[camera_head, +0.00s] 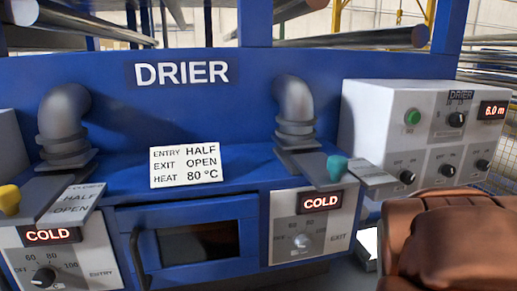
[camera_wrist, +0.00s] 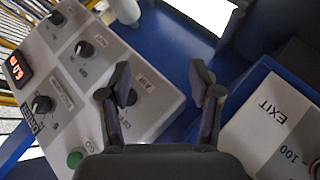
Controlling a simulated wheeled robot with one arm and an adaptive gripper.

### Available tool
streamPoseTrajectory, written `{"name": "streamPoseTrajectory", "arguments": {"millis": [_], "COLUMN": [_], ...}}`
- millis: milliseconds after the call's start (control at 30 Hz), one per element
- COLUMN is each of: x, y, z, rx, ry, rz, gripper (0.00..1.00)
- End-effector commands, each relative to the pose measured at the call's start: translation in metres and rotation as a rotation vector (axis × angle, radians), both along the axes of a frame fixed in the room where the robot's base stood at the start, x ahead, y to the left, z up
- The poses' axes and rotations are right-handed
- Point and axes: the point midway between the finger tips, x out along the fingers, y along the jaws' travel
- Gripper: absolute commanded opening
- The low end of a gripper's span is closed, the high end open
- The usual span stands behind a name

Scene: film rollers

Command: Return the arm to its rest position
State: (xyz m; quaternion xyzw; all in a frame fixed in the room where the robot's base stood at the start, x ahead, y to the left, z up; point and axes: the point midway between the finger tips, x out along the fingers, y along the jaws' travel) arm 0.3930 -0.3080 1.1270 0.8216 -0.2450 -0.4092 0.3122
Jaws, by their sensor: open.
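My gripper (camera_wrist: 162,78) shows in the wrist view with its two dark fingers spread apart and nothing between them. It is seen over the grey drier control box (camera_wrist: 62,92) and the blue drier surface. The gripper's fingers cannot be made out in the head view.
The blue drier (camera_head: 225,120) fills the head view, with two grey elbow pipes, a yellow-tipped lever (camera_head: 10,199) and a teal-tipped lever (camera_head: 337,168). Entry and exit displays read COLD. A card (camera_head: 185,166) reads entry half, exit open, heat 80 °C. The control box (camera_head: 418,135) reads 6.0 m.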

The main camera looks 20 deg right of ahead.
Motion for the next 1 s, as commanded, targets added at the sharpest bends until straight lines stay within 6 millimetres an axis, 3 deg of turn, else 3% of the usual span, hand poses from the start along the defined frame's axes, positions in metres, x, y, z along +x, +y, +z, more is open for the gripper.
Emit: {"name": "streamPoseTrajectory", "arguments": {"millis": [267,433,600,800,1000], "x": [-0.04,-0.086,-0.144,-0.192,-0.203], "y": [0.113,0.191,0.26,0.302,0.309], "z": [-0.076,-0.111,-0.129,-0.132,-0.132], "rx": [0.386,0.59,0.736,0.81,0.822], "ry": [0.169,0.346,0.556,0.725,0.761], "rz": [-0.084,-0.119,-0.146,-0.159,-0.166], "gripper": [0.64,0.64,0.64,0.64,0.64]}}
